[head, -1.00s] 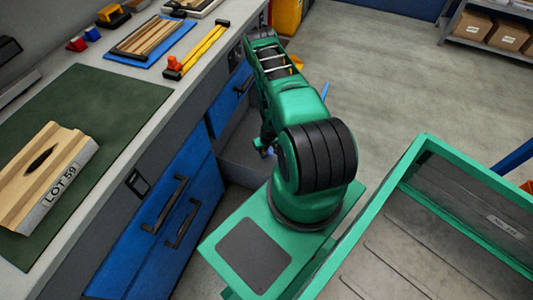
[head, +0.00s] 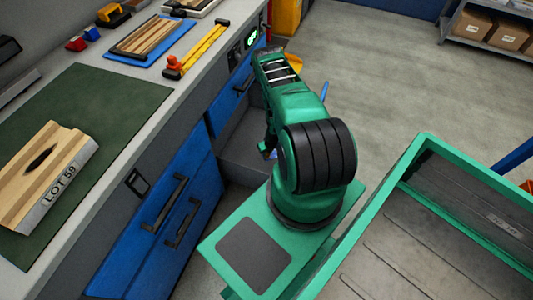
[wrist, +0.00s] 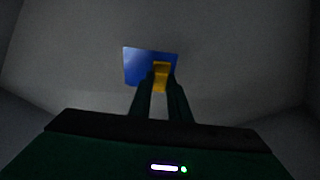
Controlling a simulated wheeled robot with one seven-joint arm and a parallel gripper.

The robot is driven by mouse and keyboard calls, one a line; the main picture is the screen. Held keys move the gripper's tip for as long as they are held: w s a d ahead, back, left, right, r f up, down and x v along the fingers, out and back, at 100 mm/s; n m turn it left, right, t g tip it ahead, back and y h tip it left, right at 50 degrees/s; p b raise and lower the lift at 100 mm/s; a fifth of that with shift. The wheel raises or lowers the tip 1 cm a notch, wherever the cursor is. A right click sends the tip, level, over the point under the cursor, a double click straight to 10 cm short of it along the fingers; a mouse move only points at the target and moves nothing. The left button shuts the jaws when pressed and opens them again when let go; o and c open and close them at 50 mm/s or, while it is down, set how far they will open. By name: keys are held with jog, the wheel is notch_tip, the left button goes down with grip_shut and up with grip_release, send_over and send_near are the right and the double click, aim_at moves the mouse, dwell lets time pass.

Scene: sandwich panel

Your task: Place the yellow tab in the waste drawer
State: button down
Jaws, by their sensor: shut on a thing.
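The yellow tab (wrist: 161,70) is between the fingertips of my gripper (wrist: 161,86) in the wrist view. A flat blue square piece (wrist: 136,66) shows right beside and behind the tab; it appears joined to it. My gripper is shut on the tab, with grey walls around it. In the head view an open grey drawer (head: 243,150) stands out from the bench, and my forearm reaches down over its right side. The gripper and the tab are mostly hidden there behind my arm. I cannot tell how far the tab is from the drawer floor.
The bench top holds a green mat (head: 112,95) with a wooden panel (head: 45,175) marked LOT 59. A yellow level-like tool (head: 200,50) lies farther back. Closed blue drawer fronts (head: 160,220) are nearer me. My green-rimmed tray is at right. Open floor (head: 390,75) lies beyond.

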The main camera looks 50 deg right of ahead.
jog(key=c, duration=1.7)
grip_release()
jog(key=shift+o, duration=0.2)
jog(key=a+r+g, duration=0.1)
jog(key=a+r, duration=0.1)
jog(key=r, duration=2.4)
jog(key=a+r+g, duration=0.1)
jog(key=a+r, duration=0.1)
jog(key=r, duration=2.4)
jog(key=s+a+r+m, duration=0.1)
jog(key=s+a+r, duration=0.6)
jog(key=r, duration=0.4)
jog(key=s+a+r, duration=0.5)
jog(key=s+r, duration=0.4)
jog(key=r, duration=0.2)
jog(key=s+a+r, duration=0.1)
jog(key=s+a, duration=0.1)
jog(key=s, duration=0.3)
jog(key=s+a+r+g+y, duration=0.1)
jog(key=s+a+r, duration=0.1)
jog(key=s+a, duration=0.1)
jog(key=shift+s+a+m+y, duration=0.15)
jog(key=shift+s+m+y, duration=0.2)
jog(key=shift+s, duration=0.55)
